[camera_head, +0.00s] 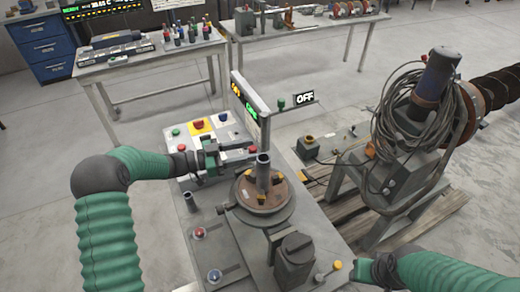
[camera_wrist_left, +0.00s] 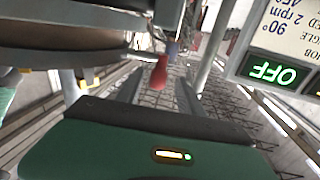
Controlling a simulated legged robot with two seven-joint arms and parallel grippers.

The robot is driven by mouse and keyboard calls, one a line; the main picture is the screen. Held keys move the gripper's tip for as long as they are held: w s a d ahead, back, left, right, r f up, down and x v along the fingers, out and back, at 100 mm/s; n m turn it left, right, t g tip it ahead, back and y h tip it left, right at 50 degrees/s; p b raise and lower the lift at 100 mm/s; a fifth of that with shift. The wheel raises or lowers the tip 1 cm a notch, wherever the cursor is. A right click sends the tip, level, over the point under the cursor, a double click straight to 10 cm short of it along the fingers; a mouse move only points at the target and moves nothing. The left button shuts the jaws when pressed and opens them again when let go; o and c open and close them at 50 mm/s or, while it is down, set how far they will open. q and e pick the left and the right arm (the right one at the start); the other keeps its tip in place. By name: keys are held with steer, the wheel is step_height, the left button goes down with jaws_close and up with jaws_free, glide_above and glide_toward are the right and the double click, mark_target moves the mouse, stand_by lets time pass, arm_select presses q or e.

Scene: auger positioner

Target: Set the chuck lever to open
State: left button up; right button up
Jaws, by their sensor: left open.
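The chuck is a round rusty plate (camera_head: 270,201) on the grey positioner, with an upright grey tube (camera_head: 263,173) at its middle. A small red knob (camera_head: 252,149) shows behind the tube; in the left wrist view a red knob (camera_wrist_left: 158,74) hangs ahead, between the lines of the fingers. It looks like a lever's end, but its shaft is mostly hidden. My left gripper (camera_head: 246,151) is open beside the tube, its fingers (camera_wrist_left: 158,96) around the knob's line; contact cannot be told. My right gripper (camera_head: 368,270) is at the lower right, its fingers unclear.
A display panel (camera_head: 250,112) stands close behind the left fingers; its green OFF label (camera_wrist_left: 273,72) shows inverted in the wrist view. Red (camera_head: 199,232), blue (camera_head: 214,275) and yellow (camera_head: 337,265) knobs stand on the bench. A cable-draped auger stand (camera_head: 400,165) is at right.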

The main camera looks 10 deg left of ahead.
arm_select(q)
steer(key=b+v, duration=0.1)
steer(key=v, duration=1)
steer(key=shift+b, duration=0.3)
steer(key=shift+s+a, duration=0.1)
steer(key=shift+s, duration=0.05)
